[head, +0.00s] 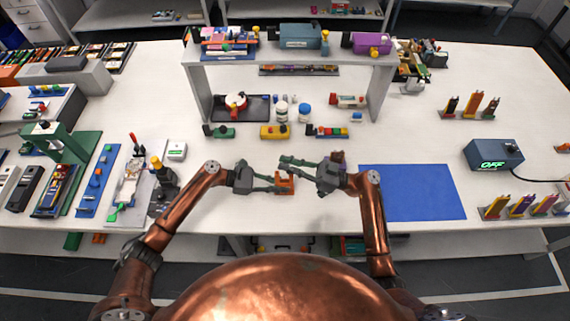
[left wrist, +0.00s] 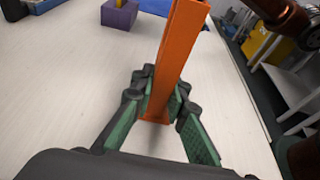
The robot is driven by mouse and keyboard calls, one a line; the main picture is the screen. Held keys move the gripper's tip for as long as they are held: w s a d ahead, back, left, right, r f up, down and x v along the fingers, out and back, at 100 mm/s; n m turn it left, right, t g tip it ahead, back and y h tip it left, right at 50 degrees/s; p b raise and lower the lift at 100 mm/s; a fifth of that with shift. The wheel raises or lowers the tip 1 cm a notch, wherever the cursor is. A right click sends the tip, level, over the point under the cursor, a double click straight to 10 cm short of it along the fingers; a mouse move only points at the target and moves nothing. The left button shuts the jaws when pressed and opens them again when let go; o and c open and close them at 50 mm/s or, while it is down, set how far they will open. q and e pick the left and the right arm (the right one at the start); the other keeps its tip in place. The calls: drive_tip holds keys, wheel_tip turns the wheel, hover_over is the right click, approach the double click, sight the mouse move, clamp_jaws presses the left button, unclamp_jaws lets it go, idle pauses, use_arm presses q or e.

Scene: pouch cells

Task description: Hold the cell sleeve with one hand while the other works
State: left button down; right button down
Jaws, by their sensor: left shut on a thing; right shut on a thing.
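An orange upright piece, which I take to be the cell sleeve (head: 286,185), stands near the table's front edge. My left gripper (head: 280,184) is shut on it from the left. In the left wrist view the tall orange sleeve (left wrist: 178,60) rises between the green pads of my left gripper (left wrist: 166,112), and its top runs out of frame. My right gripper (head: 288,162) is just behind the sleeve, its fingers reaching in from the right. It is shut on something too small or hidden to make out.
A small dark purple block (head: 338,157) sits behind my right gripper. A blue mat (head: 412,192) lies clear to the right. A grey shelf (head: 385,88) stands behind, with coloured blocks (head: 275,132) in front. A green press (head: 70,145) and trays crowd the left.

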drive_tip(key=shift+d+r+m+t+y, duration=0.1)
drive_tip(key=shift+d+m+t+y, duration=0.35)
drive_tip(key=shift+y, duration=0.65)
drive_tip(key=shift+d, duration=0.15)
drive_tip(key=c, duration=1.9)
unclamp_jaws()
drive_tip(key=shift+r, duration=0.15)
wheel_tip(320, 180, up, 10)
drive_tip(key=shift+f, duration=0.1)
drive_tip(key=shift+o, duration=0.3)
